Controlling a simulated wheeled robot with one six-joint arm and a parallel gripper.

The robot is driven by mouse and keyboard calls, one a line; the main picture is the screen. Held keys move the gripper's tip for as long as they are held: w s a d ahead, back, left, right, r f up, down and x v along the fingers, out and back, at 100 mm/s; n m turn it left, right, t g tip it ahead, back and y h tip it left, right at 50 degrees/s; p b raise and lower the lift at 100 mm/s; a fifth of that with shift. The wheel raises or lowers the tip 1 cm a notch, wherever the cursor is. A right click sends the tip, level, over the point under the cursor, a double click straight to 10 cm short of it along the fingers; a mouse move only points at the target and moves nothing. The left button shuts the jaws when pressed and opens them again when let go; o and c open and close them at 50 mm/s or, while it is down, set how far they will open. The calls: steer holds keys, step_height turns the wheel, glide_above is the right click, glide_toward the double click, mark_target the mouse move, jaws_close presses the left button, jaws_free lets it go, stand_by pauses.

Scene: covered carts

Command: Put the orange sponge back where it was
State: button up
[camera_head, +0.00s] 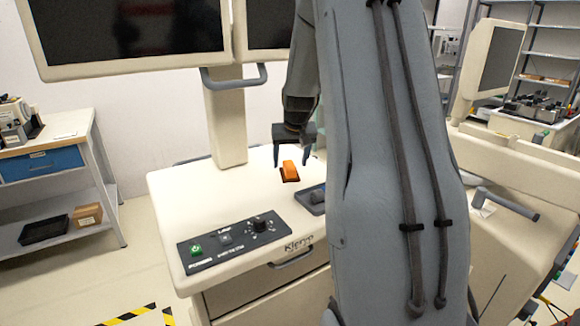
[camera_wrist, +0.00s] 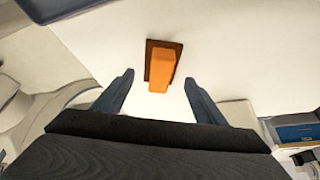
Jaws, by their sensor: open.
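The orange sponge (camera_head: 290,168) rests on a small dark brown patch (camera_head: 291,179) on the white cart top (camera_head: 190,190). In the wrist view the sponge (camera_wrist: 160,72) lies over part of the dark patch (camera_wrist: 150,48), which shows along its left and far edges. My gripper (camera_head: 291,163) is over the cart top at the sponge. In the wrist view its two fingers (camera_wrist: 158,85) are apart, one on each side of the sponge, with a clear gap to both sides. Nothing is held. Whether the sponge lies flat on the patch is hard to tell.
A dark control panel (camera_head: 238,240) with knobs sits at the cart's front left. A monitor post (camera_head: 226,120) rises behind. The cart top left of the sponge is clear.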

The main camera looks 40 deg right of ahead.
steer(key=b+v, duration=0.1)
steer(key=v, duration=0.8)
stand_by(0.3)
